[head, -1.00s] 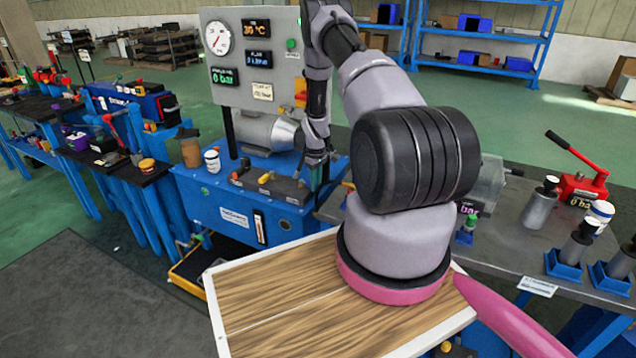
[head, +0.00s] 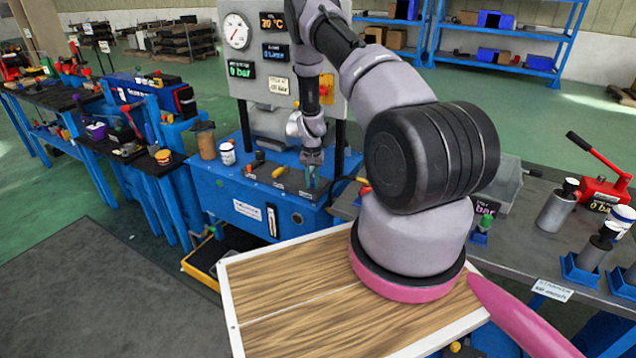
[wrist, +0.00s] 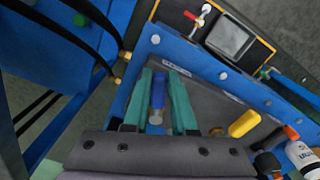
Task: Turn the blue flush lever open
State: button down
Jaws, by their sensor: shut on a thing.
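The blue flush lever (wrist: 158,92) shows in the wrist view between the teal fingers of my gripper (wrist: 161,80). The fingers are shut on it, one on each side. In the head view my gripper (head: 312,172) points down at the right part of the blue power unit's top (head: 250,185). There the lever is mostly hidden by the gripper. Its base and angle cannot be made out clearly.
A yellow-handled lever (wrist: 244,123) stands to the right of the fingers in the wrist view, with a white bottle (wrist: 300,155) beyond it. The gauge panel (head: 265,50) rises behind the gripper. A grey bench (head: 540,215) stands at the right.

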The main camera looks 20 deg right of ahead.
jog(key=shift+w+a+m, duration=0.5)
jog(key=shift+a+m, duration=0.1)
jog(key=shift+m, duration=0.5)
jog(key=shift+w+a+m, duration=0.5)
jog(key=shift+a+m, duration=0.05)
jog(key=shift+m, duration=0.55)
jog(key=shift+w, duration=0.1)
jog(key=c, duration=0.7)
grip_release()
notch_tip(320, 180, up, 11)
jog(key=shift+f, duration=0.1)
